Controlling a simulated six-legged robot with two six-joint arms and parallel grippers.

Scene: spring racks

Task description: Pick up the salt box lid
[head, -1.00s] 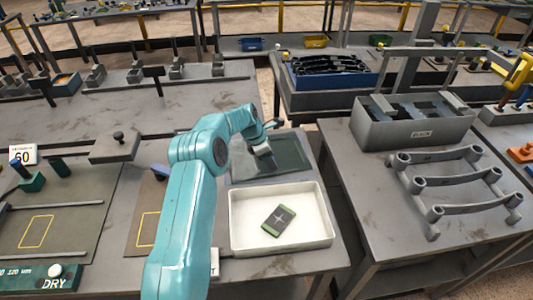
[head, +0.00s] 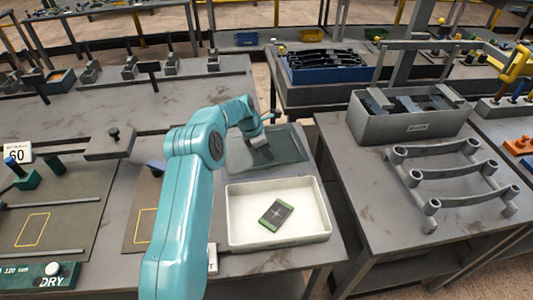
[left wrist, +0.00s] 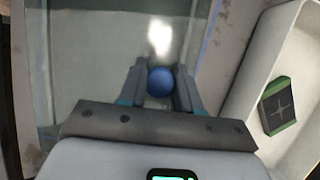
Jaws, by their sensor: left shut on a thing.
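The salt box lid looks like a dark, glassy, see-through panel (head: 288,147) behind the white tray in the head view. It fills much of the upper left of the left wrist view (left wrist: 85,60), with a bright glare spot on it. A round blue knob (left wrist: 160,82) stands over the panel. My left gripper (left wrist: 160,88) is shut on this knob, one finger at each side. In the head view the left gripper (head: 259,141) is over the panel, and the knob is hidden there. I cannot tell whether the panel is lifted. My right gripper is not in view.
A white tray (head: 240,243) with a green-edged dark block (head: 275,214) lies just in front of the panel. A grey bin (head: 405,129) and a grey tubular rack (head: 450,180) stand on the right table. A knobbed grey plate (head: 110,146) lies to the left.

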